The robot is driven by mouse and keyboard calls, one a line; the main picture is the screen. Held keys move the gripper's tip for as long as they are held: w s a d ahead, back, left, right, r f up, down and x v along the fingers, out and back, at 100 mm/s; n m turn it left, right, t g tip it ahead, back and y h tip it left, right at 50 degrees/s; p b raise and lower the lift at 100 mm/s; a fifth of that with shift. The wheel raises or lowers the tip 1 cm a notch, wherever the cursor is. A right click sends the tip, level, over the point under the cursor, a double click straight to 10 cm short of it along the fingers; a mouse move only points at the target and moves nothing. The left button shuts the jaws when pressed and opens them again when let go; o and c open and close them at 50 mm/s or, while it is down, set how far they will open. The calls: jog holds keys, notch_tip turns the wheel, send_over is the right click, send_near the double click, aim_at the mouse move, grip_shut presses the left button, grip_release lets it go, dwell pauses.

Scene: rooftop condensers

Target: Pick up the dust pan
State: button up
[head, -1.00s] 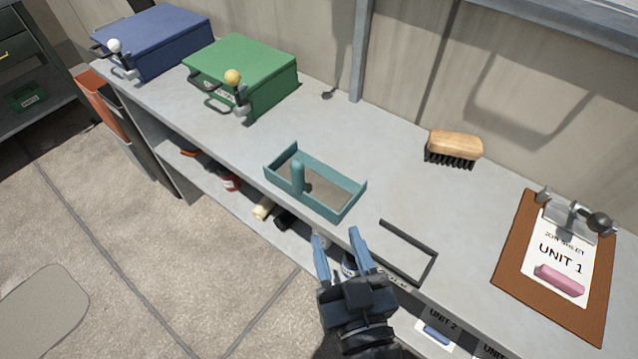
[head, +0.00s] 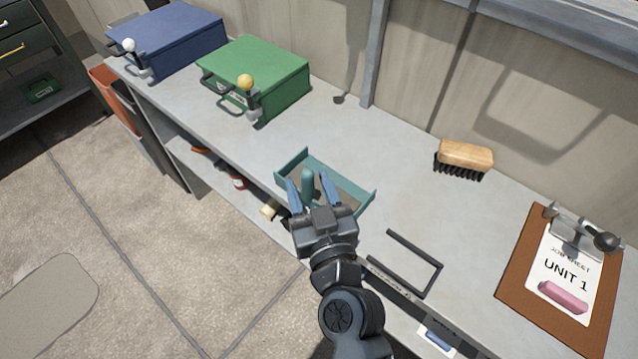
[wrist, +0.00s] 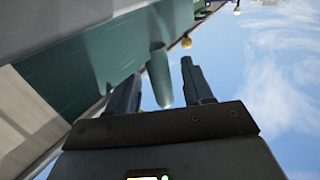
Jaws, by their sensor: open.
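The dust pan is a teal, shallow, walled tray (head: 352,191) with an upright rounded teal handle (head: 308,183), standing on the grey bench near its front edge. My gripper (head: 310,187) is open, its two blue fingers on either side of the handle in the head view. In the wrist view the handle (wrist: 159,77) shows between the two dark fingers, with the pan's teal wall (wrist: 85,65) to the left. I cannot tell whether the fingers touch the handle. My gripper hides the pan's near part in the head view.
A green case (head: 262,75) and a blue case (head: 170,38) stand at the bench's left. A wooden brush (head: 465,157) lies toward the wall. A clipboard (head: 525,275) with a pink block lies at right. A dark bracket-shaped frame (head: 425,262) sits near the front edge.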

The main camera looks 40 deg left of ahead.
jog(key=shift+w+a, duration=0.2)
jog(key=shift+a, duration=0.1)
grip_shut()
dwell(0.5)
